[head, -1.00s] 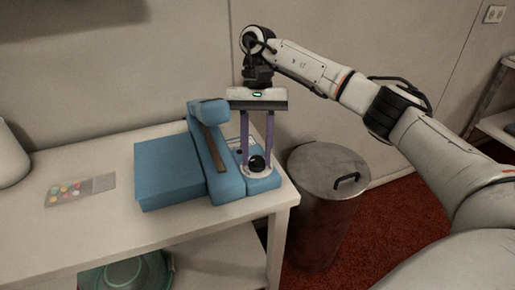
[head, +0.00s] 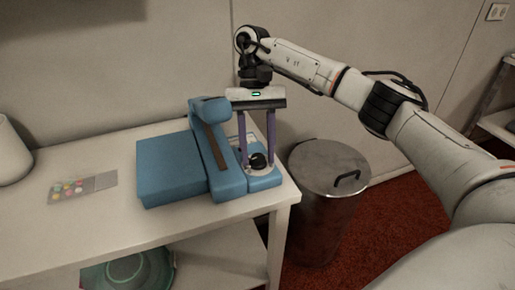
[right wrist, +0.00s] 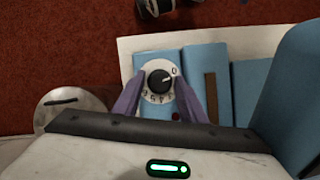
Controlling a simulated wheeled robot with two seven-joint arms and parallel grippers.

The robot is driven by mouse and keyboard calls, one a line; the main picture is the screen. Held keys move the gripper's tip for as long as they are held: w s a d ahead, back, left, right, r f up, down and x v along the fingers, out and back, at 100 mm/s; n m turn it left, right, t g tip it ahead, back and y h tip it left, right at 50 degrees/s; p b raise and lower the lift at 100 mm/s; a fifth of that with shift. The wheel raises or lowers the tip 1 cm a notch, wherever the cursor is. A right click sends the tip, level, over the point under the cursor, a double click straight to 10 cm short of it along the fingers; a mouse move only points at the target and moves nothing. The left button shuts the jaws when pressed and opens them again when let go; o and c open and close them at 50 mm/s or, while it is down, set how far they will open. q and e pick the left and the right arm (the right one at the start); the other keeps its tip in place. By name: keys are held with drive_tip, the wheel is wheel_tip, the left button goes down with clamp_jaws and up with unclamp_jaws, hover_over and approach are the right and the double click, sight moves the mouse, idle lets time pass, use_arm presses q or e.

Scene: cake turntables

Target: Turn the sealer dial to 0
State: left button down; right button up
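The blue sealer (head: 176,170) stands on the white table, with its raised arm (head: 217,150) beside the dial. The black dial knob (head: 257,161) is on its right part, and also shows in the right wrist view (right wrist: 158,82) on a white numbered disc. The 0 is at the disc's upper right in that view; a light mark on the knob points right and slightly up, roughly toward it. My right gripper (head: 257,165) points down, its purple fingers on either side of the knob, with gaps visible in the right wrist view (right wrist: 160,76). My left gripper is not in view.
A lidded metal bin (head: 328,195) stands on the red floor right of the table (head: 110,225). A card with coloured dots (head: 82,188) and a white container (head: 10,150) are at the left. A green round thing (head: 130,270) is on the shelf below.

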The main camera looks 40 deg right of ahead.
drive_tip(key=p+v, duration=0.4)
drive_tip(key=v, duration=0.6)
drive_tip(key=shift+r, duration=0.2)
drive_tip(key=shift+f, duration=0.1)
